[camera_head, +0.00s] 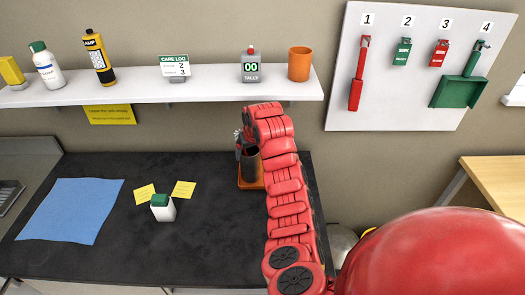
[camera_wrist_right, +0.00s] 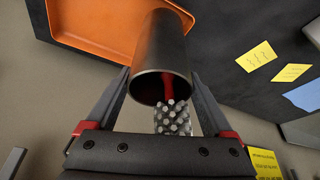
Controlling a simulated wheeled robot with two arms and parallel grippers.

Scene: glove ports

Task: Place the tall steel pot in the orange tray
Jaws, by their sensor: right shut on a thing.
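The tall steel pot (camera_head: 251,168) is a dark, upright cylinder at the back right of the black counter. In the right wrist view the pot (camera_wrist_right: 163,50) shows its open mouth toward the camera. The orange tray (camera_head: 243,184) lies below it, mostly hidden by the pot and my right arm; its orange floor and rim fill the upper left of the wrist view (camera_wrist_right: 95,25). The pot's lower end overlaps the tray; I cannot tell whether it touches the floor. My right gripper (camera_head: 241,145) is shut on the pot near its rim. My left gripper is out of view.
A white shelf (camera_head: 215,92) with an orange cup (camera_head: 299,64), bottles and signs runs above the counter. A white bottle with a green cap (camera_head: 162,207), yellow notes (camera_head: 184,189) and a blue cloth (camera_head: 70,210) lie left of the tray. The counter between is clear.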

